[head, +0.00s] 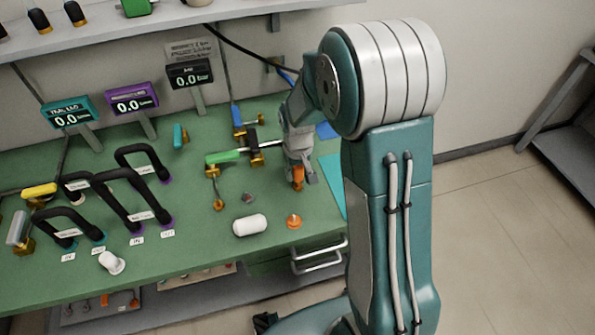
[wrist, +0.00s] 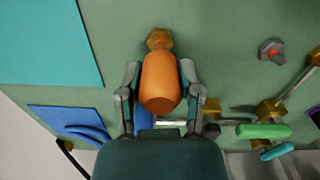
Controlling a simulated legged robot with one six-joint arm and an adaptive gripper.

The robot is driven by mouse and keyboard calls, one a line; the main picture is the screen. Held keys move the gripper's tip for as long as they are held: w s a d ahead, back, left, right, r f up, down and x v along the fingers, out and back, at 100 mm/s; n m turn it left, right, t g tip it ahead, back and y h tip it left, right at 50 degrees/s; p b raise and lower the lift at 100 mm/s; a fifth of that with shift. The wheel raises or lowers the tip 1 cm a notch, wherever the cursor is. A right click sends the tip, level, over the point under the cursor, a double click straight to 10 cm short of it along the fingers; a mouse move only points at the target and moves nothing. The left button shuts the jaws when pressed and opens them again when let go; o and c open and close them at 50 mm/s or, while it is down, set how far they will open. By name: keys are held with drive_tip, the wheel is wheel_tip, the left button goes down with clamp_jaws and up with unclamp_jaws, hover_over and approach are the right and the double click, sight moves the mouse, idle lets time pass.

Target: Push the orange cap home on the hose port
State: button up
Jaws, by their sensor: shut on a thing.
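The orange cap (wrist: 161,82) is between the two fingers of my gripper (wrist: 160,75) in the wrist view. My gripper is shut on it, with one finger on each side. A brass hex fitting (wrist: 159,38), which may be the hose port, shows just past the cap's far end. The two look in line and very close, but I cannot tell how far the cap is over it. In the head view my gripper (head: 299,166) points down at the bench's right part, with the orange cap (head: 298,176) low between its fingers.
Brass valves with a green handle (head: 222,157) stand left of my gripper. A white cylinder (head: 250,225) and an orange-topped piece (head: 293,220) lie near the green bench's front edge. Black hoses (head: 120,190) and meters (head: 132,99) fill the left. A teal sheet (wrist: 47,37) lies beside the cap.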

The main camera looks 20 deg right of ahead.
sight(298, 180)
drive_tip(key=shift+f, duration=1.7)
drive_tip(key=o, duration=1.1)
wheel_tip(298, 180, up, 12)
drive_tip(key=shift+f, duration=0.25)
drive_tip(key=shift+r, duration=0.2)
